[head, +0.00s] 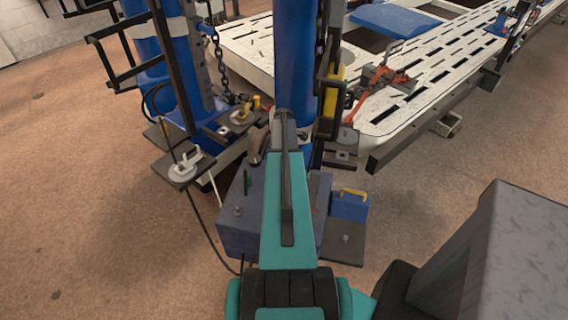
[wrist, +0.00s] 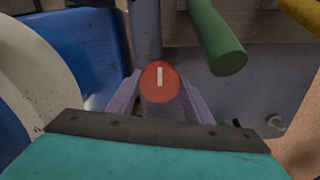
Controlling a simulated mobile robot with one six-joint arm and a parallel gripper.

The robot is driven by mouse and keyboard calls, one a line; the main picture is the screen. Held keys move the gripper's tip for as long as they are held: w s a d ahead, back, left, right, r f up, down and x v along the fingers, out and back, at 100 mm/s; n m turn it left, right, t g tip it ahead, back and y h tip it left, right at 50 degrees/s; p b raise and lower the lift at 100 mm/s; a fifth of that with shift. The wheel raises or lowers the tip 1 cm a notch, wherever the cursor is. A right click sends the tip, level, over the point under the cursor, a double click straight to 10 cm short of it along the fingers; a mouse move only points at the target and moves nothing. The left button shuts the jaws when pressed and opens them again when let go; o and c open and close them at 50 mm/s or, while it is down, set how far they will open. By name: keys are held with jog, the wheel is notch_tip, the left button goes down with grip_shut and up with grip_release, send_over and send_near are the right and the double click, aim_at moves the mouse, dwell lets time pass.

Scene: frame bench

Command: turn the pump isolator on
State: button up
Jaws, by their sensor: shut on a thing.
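The pump isolator is a round red knob (wrist: 159,72) with a white bar on its face, in the middle of the wrist view. The bar stands nearly upright in that picture. My gripper (wrist: 160,92) has one finger on each side of the knob and is shut on it. In the head view my own arm covers the knob and the gripper. The grey-blue pump box (head: 238,222) stands on the floor below and around my arm.
A green handle (wrist: 220,42) sticks out close to the knob, at upper right. A blue post (head: 295,60) rises behind my arm. A blue box with a yellow handle (head: 349,207) stands right of the pump box. A white slotted bench (head: 385,118) lies beyond.

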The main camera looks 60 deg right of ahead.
jog(key=shift+f, duration=0.1)
jog(key=m+b, duration=0.2)
jog(key=m, duration=0.2)
jog(key=m+b, duration=0.2)
jog(key=m, duration=0.2)
jog(key=m+b, duration=0.1)
jog(key=m, duration=0.3)
jog(key=shift+a+m, duration=0.1)
jog(key=shift+m, duration=0.2)
jog(key=shift+m+b, duration=0.5)
jog(key=shift+m, duration=1.1)
jog(key=o, duration=1)
jog(key=shift+o, duration=0.2)
